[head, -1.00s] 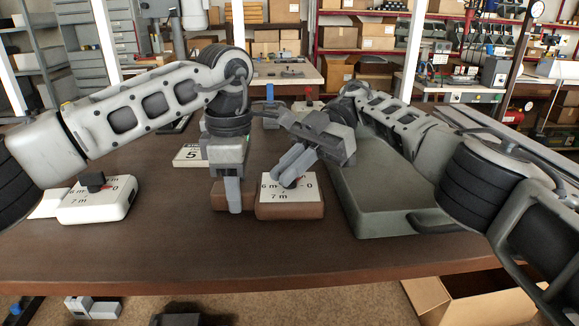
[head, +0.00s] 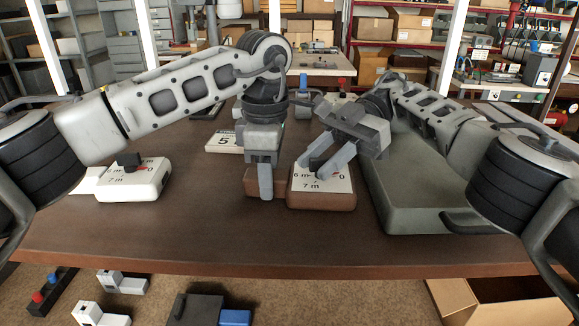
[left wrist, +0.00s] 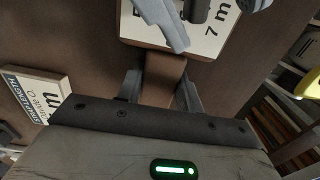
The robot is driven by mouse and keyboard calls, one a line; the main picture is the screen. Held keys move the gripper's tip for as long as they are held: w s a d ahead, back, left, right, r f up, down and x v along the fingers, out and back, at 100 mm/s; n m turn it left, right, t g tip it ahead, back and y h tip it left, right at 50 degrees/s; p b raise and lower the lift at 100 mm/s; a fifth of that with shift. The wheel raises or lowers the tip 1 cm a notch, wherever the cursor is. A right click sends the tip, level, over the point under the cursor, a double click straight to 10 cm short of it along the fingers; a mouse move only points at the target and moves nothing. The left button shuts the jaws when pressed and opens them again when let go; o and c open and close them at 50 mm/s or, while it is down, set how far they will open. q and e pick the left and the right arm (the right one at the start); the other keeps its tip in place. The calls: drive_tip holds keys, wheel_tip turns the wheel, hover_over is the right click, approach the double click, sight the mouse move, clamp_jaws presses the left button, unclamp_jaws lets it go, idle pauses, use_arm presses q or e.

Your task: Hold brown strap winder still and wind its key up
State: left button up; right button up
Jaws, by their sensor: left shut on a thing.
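The brown strap winder (head: 322,200) lies flat on the table, with a white dial face marked in metres. My left gripper (head: 262,190) points down and is shut on the brown block (head: 250,181) at the winder's left side. The left wrist view shows this block (left wrist: 162,80) between the two fingers. My right gripper (head: 311,168) reaches in from the right, tilted, with its fingers spread over the dial. In the left wrist view the dark key (left wrist: 197,10) stands beside one right finger, with a gap towards the other. The head view largely hides the key behind the fingers.
A white winder (head: 135,180) with a black key stands at the left. A large grey-green block (head: 425,195) stands close on the right. The front of the table (head: 200,240) is clear.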

drive_tip(key=shift+f, duration=0.1)
drive_tip(key=shift+s+a+f+m+y, duration=0.1)
drive_tip(key=shift+f+m+y, duration=0.05)
drive_tip(key=shift+m+y, duration=0.2)
drive_tip(key=shift+d+r+m+t+y, duration=0.15)
drive_tip(key=shift+m+t+y, duration=0.15)
drive_tip(key=shift+m+t, duration=0.35)
drive_tip(key=shift+d+r+m+t+y, duration=0.1)
drive_tip(key=shift+m+t+y, duration=0.25)
drive_tip(key=shift+t, duration=0.4)
drive_tip(key=m+t+y, duration=0.1)
drive_tip(key=m+t, duration=0.4)
drive_tip(key=shift+t, duration=0.3)
drive_tip(key=v, duration=1.1)
drive_tip(key=s+a+r+n+g+y, duration=0.1)
drive_tip(key=s+a+n+g, duration=0.45)
drive_tip(key=s+a, duration=0.55)
drive_tip(key=s+a+n+g, duration=0.5)
drive_tip(key=s+a+g, duration=0.25)
drive_tip(key=s, duration=0.75)
drive_tip(key=a+m+t+y, duration=0.7)
drive_tip(key=a+m+y, duration=0.1)
drive_tip(key=a+y, duration=0.1)
drive_tip(key=shift+w+a+r+y, duration=0.15)
drive_tip(key=shift+w+a+y, duration=0.15)
drive_tip(key=shift+w+y, duration=0.25)
